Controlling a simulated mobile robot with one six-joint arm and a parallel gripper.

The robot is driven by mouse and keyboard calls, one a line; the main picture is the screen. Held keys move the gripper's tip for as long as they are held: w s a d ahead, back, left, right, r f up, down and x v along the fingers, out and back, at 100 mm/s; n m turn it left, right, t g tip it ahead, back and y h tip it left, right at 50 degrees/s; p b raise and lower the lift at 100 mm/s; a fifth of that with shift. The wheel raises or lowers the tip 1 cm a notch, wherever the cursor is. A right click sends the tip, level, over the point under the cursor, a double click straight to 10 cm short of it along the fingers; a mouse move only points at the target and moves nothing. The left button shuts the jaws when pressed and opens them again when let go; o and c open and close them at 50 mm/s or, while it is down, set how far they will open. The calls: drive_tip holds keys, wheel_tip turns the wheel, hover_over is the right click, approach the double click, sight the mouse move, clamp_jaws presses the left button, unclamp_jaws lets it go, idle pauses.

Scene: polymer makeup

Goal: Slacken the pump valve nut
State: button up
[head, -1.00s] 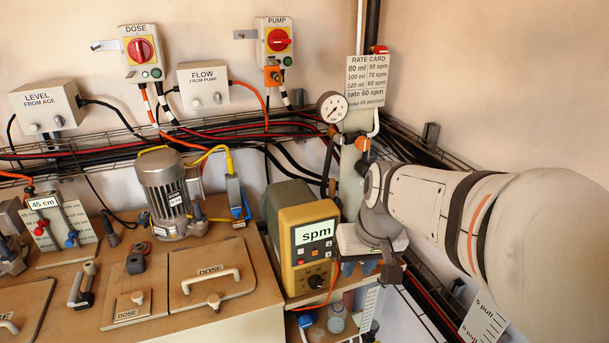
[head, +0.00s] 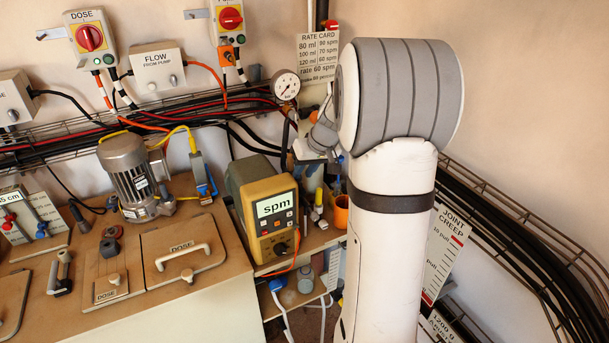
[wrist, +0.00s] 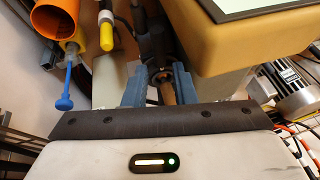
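The pump (head: 252,190), a yellow-fronted box marked "spm", stands at the bench's right end. My gripper (wrist: 160,75) shows in the wrist view with its two blue-grey fingers apart. A dark fitting with a brownish ring (wrist: 162,71) lies between or just beyond the fingers; contact cannot be made out. I cannot tell for sure whether this fitting is the pump valve nut. The pump's yellow housing (wrist: 235,50) is close on the right in that view. In the head view, my arm hides most of the gripper and the pipework behind it.
An orange cup (head: 341,212) and a yellow-capped tube (head: 318,198) stand right of the pump; they are close on the left in the wrist view. A pressure gauge (head: 286,86) is above the pump. A wire cable tray (head: 500,225) runs along the right wall.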

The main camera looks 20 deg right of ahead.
drive_tip(key=shift+x, duration=1.95)
drive_tip(key=shift+c, duration=0.5)
clamp_jaws()
